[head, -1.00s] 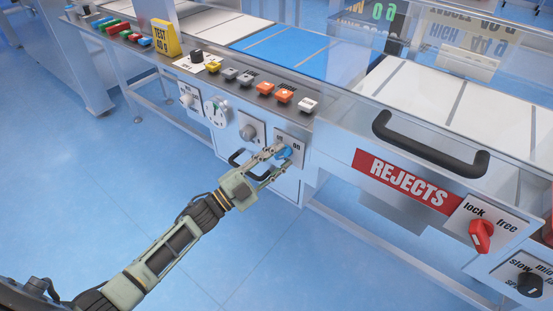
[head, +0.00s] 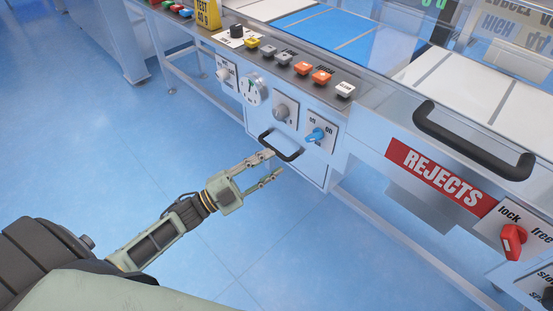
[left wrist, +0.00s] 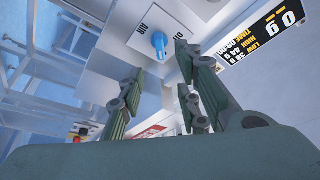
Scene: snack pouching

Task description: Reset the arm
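My left gripper (head: 270,168) is open and empty in the head view, in front of and below the control panel. Its fingers are spread, near the black handle (head: 281,146) on the lower cabinet; I cannot tell whether they touch it. The blue knob (head: 315,135) on its white plate is up and right of the fingertips, apart from them. In the left wrist view the blue knob (left wrist: 160,42) shows beyond the spread fingers (left wrist: 157,62), with nothing between them. My right gripper is in neither view.
A grey knob (head: 281,111) and a white dial (head: 253,89) sit left of the blue knob. Several push buttons line the panel's top. The rejects drawer (head: 438,180) with a black handle and a red lock knob (head: 513,240) are at right. The blue floor is clear at left.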

